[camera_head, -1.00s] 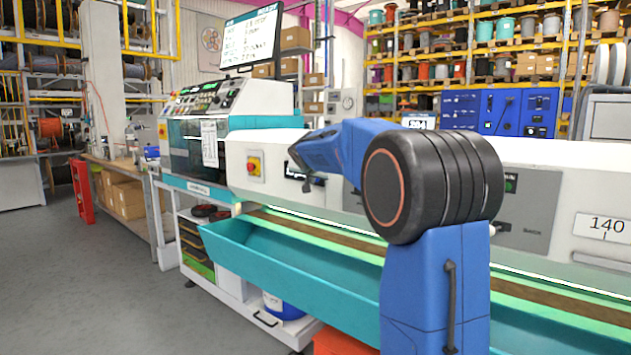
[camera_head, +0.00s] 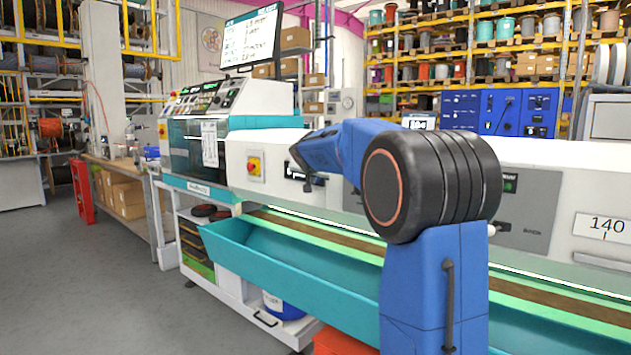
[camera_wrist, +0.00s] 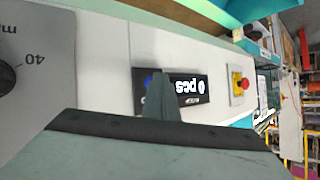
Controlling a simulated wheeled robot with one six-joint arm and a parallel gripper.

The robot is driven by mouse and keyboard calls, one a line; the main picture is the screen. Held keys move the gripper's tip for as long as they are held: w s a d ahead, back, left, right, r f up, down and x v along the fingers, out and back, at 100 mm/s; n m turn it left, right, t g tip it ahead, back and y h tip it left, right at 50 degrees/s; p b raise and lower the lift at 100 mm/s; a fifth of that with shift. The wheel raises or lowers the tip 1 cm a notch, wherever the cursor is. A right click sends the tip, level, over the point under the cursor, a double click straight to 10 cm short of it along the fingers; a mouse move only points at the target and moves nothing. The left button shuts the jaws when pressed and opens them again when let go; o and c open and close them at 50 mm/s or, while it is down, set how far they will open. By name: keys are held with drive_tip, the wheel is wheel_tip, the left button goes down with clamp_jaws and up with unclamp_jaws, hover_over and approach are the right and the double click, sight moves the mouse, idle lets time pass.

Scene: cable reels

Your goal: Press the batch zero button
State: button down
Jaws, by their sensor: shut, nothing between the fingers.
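A black counter panel (camera_wrist: 190,87) on the machine's white front reads "0 pcs" and appears turned round in the wrist view. A small blue button (camera_wrist: 149,79) shows at its left end there, partly covered by my gripper (camera_wrist: 159,74). My gripper is shut and empty, its tip in front of the panel. I cannot tell whether it touches the button. In the head view the counter panel (camera_head: 292,171) is partly hidden by my arm, and my gripper (camera_head: 307,185) is a small dark shape beside it. The button cannot be made out there.
A red emergency stop on a yellow plate (camera_head: 254,166) sits left of the panel. A grey panel with a black knob (camera_wrist: 6,77) lies on the other side. A teal trough (camera_head: 290,265) runs along the machine's front below. Grey floor (camera_head: 90,280) is clear at left.

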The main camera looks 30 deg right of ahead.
drive_tip(key=shift+s+a, duration=0.25)
drive_tip(key=shift+a, duration=0.45)
drive_tip(key=a, duration=0.1)
drive_tip(key=s+a, duration=0.1)
drive_tip(key=a, duration=0.2)
drive_tip(key=shift+s+a, duration=0.35)
drive_tip(key=shift+s, duration=0.05)
idle(0.4)
idle(0.4)
drive_tip(key=s+a+f+n+g+y, duration=0.2)
drive_tip(key=s+a+f, duration=0.5)
drive_tip(key=s, duration=1)
drive_tip(key=s+a+f+n+g+y, duration=0.2)
drive_tip(key=s+a+f+n, duration=0.2)
drive_tip(key=s+f, duration=0.7)
drive_tip(key=s+a+f+n+g+y, duration=0.1)
drive_tip(key=s+a+f, duration=0.8)
drive_tip(key=s, duration=1.3)
drive_tip(key=shift+s+a+n+g+y, duration=0.35)
drive_tip(key=shift+n+y, duration=0.45)
drive_tip(key=shift+n, duration=0.3)
